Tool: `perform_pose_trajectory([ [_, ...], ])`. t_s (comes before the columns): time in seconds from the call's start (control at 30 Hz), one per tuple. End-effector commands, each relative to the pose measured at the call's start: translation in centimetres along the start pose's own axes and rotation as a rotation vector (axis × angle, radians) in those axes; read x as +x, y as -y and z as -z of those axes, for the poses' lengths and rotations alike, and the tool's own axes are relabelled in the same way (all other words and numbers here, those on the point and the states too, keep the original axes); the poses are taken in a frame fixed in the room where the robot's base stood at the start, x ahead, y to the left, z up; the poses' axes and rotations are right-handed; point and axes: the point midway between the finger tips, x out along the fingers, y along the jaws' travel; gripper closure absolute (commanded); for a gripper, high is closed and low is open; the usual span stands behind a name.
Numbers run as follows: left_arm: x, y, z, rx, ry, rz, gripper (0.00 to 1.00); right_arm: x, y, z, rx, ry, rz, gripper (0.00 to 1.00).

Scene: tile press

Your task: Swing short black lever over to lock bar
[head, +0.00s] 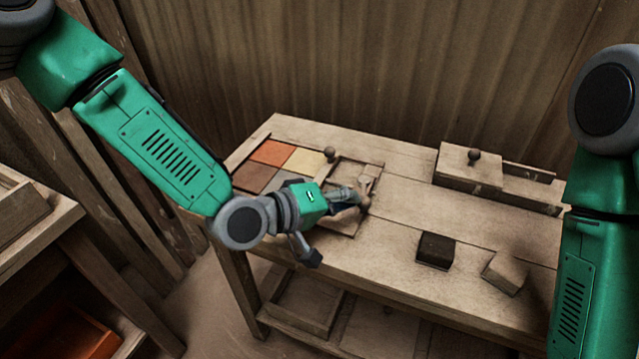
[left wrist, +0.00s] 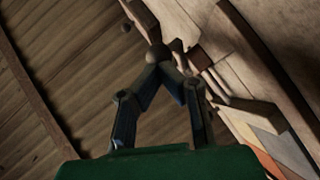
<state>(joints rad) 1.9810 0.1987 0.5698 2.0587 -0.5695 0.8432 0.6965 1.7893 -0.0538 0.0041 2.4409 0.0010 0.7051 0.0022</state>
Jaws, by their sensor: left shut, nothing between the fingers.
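The tile press (head: 374,163) is a wooden frame near the left end of the workbench. A round dark knob (head: 330,153) stands up at its back left. My left gripper (head: 362,200) is over the press's right part, its fingers shut and empty. In the left wrist view the fingers (left wrist: 165,68) come together close to a round dark knob (left wrist: 158,54); I cannot tell whether they touch it. I cannot make out the short black lever or the lock bar for sure; the gripper covers part of the press. My right gripper is out of view.
Coloured tiles (head: 272,152) lie left of the press on the workbench (head: 420,200). A knobbed wooden box (head: 455,168) stands at the back right. A dark block (head: 436,246) and a pale block (head: 505,271) sit near the front edge. The bench middle is clear.

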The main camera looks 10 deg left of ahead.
Motion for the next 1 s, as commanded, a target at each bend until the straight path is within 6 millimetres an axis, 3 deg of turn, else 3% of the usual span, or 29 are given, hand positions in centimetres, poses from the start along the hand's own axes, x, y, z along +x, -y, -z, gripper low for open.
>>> perform_pose_trajectory([
  [0.4,0.9,-0.7,-1.0,0.004,0.001,0.004,1.00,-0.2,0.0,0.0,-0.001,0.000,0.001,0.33],
  [1.0,0.5,-1.2,-0.5,0.002,0.000,0.001,1.00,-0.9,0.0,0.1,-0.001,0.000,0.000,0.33],
])
